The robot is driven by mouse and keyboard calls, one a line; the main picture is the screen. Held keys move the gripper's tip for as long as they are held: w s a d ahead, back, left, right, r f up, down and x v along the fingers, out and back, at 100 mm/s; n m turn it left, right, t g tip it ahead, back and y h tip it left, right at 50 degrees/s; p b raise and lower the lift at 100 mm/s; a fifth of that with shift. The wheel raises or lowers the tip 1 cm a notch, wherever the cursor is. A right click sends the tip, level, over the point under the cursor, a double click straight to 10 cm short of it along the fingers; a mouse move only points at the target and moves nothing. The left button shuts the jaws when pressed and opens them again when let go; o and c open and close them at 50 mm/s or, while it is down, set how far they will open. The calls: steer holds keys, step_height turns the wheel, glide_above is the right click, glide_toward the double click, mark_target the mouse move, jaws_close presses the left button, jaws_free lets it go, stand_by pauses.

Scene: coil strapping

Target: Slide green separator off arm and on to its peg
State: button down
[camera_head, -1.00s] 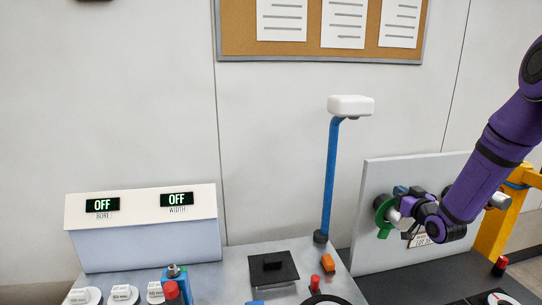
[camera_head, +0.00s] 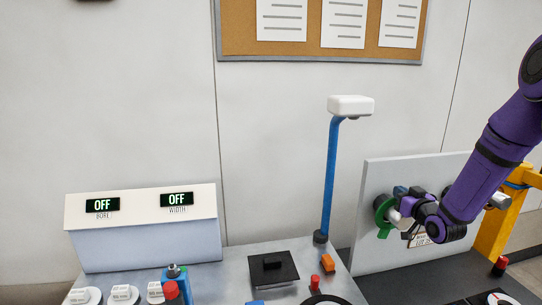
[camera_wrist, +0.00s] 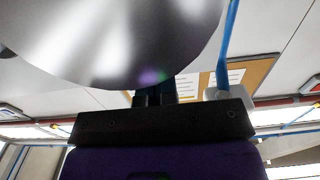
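The green separator (camera_head: 384,231) is a disc seen nearly edge-on at the left part of the grey upright panel (camera_head: 372,256), partly hidden behind a light cylinder end and my gripper. My gripper (camera_head: 405,200) is just right of it, beside the cylinder; I cannot tell whether they touch. In the wrist view a large shiny silver round surface (camera_wrist: 120,40) fills the upper left and covers the fingertips. The dark fingers (camera_wrist: 154,97) show only at their base, close together. The separator does not show there. I cannot make out its peg.
A blue post with a white head (camera_head: 350,105) rises left of the panel. A display box (camera_head: 145,245) reads OFF twice. A yellow frame (camera_head: 497,235) stands at right.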

steer(key=shift+s+d, duration=0.15)
steer(key=shift+s, duration=0.75)
steer(key=shift+s+d, duration=0.15)
steer(key=shift+s, duration=0.7)
steer(key=shift+r, duration=0.1)
steer(key=shift+a+r, duration=0.1)
steer(key=shift+r, duration=0.2)
steer(key=s+a+r+g+h, duration=0.4)
steer(key=s+r+g+h, duration=0.15)
steer(key=s+r, duration=0.8)
steer(key=s+a+r+g, duration=0.1)
steer(key=s+a+g, duration=0.1)
steer(key=s, duration=0.6)
steer(key=s+a+r+m+g+y, duration=0.1)
steer(key=s+a+r+g, duration=0.1)
steer(key=s, duration=0.6)
steer(key=s+a+r+m+g+y, duration=0.1)
steer(key=s+a+r+g, duration=0.1)
steer(key=s, duration=0.7)
steer(key=shift+r+g, duration=0.2)
steer(key=shift+g, duration=0.25)
